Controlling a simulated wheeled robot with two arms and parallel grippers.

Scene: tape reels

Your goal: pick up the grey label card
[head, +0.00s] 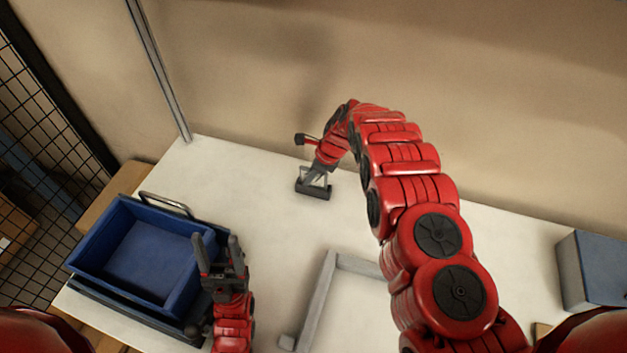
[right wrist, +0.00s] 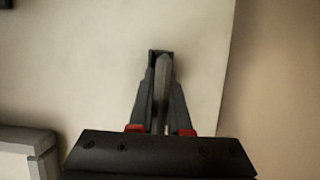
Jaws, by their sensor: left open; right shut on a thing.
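In the right wrist view, the grey label card (right wrist: 161,85) shows nearly edge-on as a thin grey strip between the two fingers of my right gripper (right wrist: 161,92). The gripper is shut on it. The strip's far end meets a small dark block (head: 314,192), which also shows at the fingertips in the right wrist view (right wrist: 153,56). In the head view, my right gripper (head: 315,178) points down at this block near the back of the white table. The card is hard to make out there. My left gripper (head: 217,245) is open and empty, pointing up beside the blue bin.
A blue bin (head: 83,252) with a metal handle stands at the table's left. A light grey angled frame (head: 318,295) lies at the front middle. A blue-grey box (head: 597,272) stands at the right. The white table (head: 255,195) is clear between the bin and the dark block.

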